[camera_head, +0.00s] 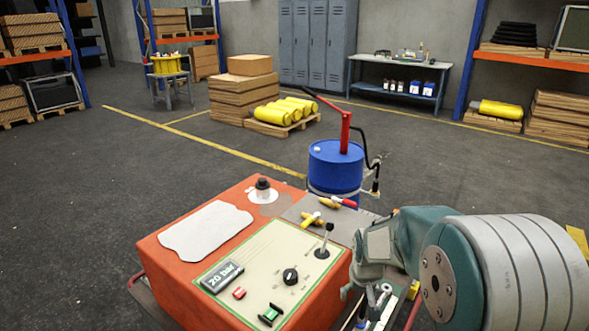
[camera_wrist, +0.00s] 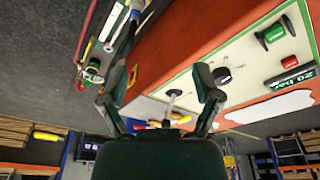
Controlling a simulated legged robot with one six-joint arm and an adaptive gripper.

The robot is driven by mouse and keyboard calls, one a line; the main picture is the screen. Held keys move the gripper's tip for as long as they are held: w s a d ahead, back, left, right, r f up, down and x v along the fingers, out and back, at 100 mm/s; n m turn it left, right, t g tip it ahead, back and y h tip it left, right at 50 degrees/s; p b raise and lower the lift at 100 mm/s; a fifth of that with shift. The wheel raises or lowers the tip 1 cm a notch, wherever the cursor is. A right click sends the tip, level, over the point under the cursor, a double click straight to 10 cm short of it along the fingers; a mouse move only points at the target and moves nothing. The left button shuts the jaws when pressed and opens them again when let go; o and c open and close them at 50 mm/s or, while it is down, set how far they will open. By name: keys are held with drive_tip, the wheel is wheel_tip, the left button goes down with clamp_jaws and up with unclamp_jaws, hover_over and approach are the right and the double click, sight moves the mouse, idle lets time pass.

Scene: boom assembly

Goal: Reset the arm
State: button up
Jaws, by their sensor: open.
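My arm comes in from the right in the camera_head view, and my gripper (camera_head: 366,294) hangs beside the right side of an orange control box (camera_head: 158,250). In the camera_wrist view my gripper (camera_wrist: 160,88) has its two dark fingers spread apart with nothing held between them. A lever with a dark base (camera_head: 322,252) stands on the box's panel near my arm. In the wrist view the lever (camera_wrist: 173,98) appears between the fingers, apart from them.
The panel carries a "20 bar" display (camera_head: 222,276), a black knob (camera_head: 290,276), and red and green controls. Small tools (camera_head: 320,220) lie on its far corner. A blue drum (camera_head: 335,170) with a red-handled pump stands behind. The floor to the left is clear.

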drive_tip(key=s+r+t, duration=0.2)
drive_tip(key=s+r, duration=0.9)
drive_tip(key=r, duration=0.3)
drive_tip(key=s+r+m+t, duration=0.1)
drive_tip(key=s+r, duration=0.3)
drive_tip(key=s, duration=0.9)
drive_tip(key=shift+c, duration=0.3)
